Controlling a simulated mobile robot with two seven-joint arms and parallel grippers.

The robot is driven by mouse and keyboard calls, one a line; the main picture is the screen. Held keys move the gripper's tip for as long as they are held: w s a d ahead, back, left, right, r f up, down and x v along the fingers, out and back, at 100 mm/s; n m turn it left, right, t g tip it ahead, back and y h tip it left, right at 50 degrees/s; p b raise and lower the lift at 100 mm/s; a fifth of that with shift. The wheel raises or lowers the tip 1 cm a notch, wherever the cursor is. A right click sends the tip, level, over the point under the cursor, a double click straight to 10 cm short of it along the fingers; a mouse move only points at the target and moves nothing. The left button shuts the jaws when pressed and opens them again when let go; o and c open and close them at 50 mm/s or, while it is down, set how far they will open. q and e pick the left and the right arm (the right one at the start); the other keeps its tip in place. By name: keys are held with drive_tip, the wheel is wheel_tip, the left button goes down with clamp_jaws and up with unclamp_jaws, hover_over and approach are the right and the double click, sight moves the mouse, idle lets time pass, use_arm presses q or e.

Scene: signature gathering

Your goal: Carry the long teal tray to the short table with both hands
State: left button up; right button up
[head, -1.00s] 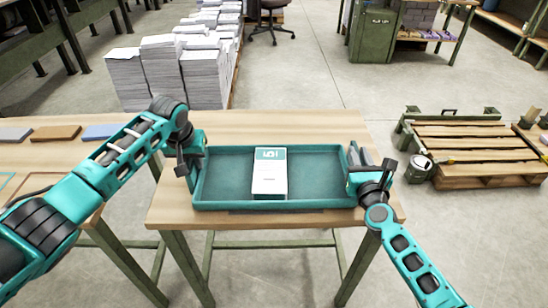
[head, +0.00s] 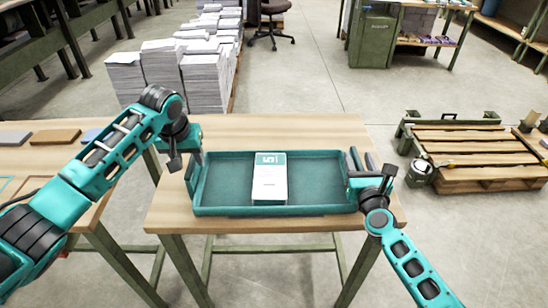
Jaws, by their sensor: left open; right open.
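The long teal tray (head: 222,210) rests on the short wooden table (head: 330,125) in the middle of the head view. A white booklet stack with a teal top band (head: 270,180) lies in the tray. My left gripper (head: 184,165) is open at the tray's left end, a little apart from it. My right gripper (head: 368,170) is open at the tray's right end; I cannot tell whether it touches the wall there. Both grippers are empty.
A longer wooden table (head: 40,158) stands at the left with grey, brown and blue pieces on it. Stacks of paper (head: 160,70) stand behind. A wooden pallet (head: 475,160) lies on the floor at the right. The short table's back strip is clear.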

use_arm(q)
drive_tip(key=v, duration=0.7)
drive_tip(key=shift+s+r, duration=0.15)
drive_tip(key=shift+r, duration=0.1)
use_arm(e)
drive_tip(key=shift+s, duration=0.1)
drive_tip(key=s, duration=1.2)
drive_tip(key=shift+d, duration=0.25)
drive_tip(key=shift+w, duration=0.1)
